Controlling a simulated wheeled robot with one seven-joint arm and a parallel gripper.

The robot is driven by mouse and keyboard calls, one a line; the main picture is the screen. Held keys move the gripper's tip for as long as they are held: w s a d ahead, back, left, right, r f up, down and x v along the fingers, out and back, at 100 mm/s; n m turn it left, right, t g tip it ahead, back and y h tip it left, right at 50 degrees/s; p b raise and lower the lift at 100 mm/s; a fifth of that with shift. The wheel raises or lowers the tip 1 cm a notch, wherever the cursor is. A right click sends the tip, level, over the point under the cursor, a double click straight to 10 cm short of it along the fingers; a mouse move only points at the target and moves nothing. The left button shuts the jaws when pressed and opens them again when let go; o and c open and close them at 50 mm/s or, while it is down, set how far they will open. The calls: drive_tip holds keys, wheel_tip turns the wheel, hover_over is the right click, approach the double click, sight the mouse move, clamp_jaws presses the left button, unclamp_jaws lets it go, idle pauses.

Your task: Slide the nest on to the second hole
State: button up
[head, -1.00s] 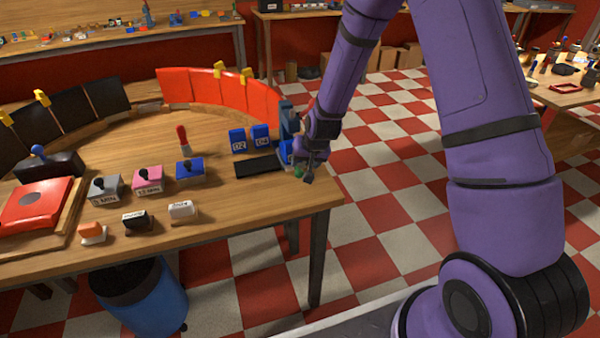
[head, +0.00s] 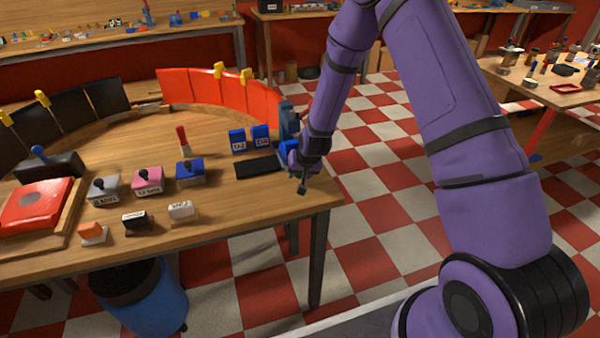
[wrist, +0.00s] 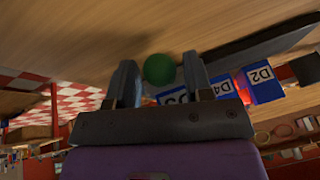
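My gripper (head: 302,187) is at the right end of the wooden bench, pointing down. In the wrist view my gripper (wrist: 160,80) is open, with a green round knob (wrist: 158,68) showing between its fingers. The knob does not touch the right finger; contact with the left cannot be told. A blue part with a white label (wrist: 172,97) shows behind the fingers, mostly hidden. A black strip (head: 258,167) lies on the bench left of my gripper and also shows in the wrist view (wrist: 265,42). I cannot clearly make out the nest or any holes.
Two labelled blue blocks (head: 238,141) stand behind the strip. A blue upright (head: 287,118) rises behind my gripper. Stamp-like blocks with knobs (head: 147,180) stand to the left, and red panels (head: 225,97) curve behind. The bench front (head: 250,208) is clear near my gripper.

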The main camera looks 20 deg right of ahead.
clamp_jaws()
drive_tip(key=shift+d, duration=1.8)
drive_tip(key=shift+o, duration=1.6)
unclamp_jaws()
drive_tip(key=shift+d, duration=0.15)
drive_tip(key=a+v, duration=0.1)
drive_tip(key=v, duration=0.9)
drive_tip(key=shift+s+d+r, duration=0.2)
drive_tip(key=shift+d+r, duration=0.15)
drive_tip(key=shift+d, duration=0.1)
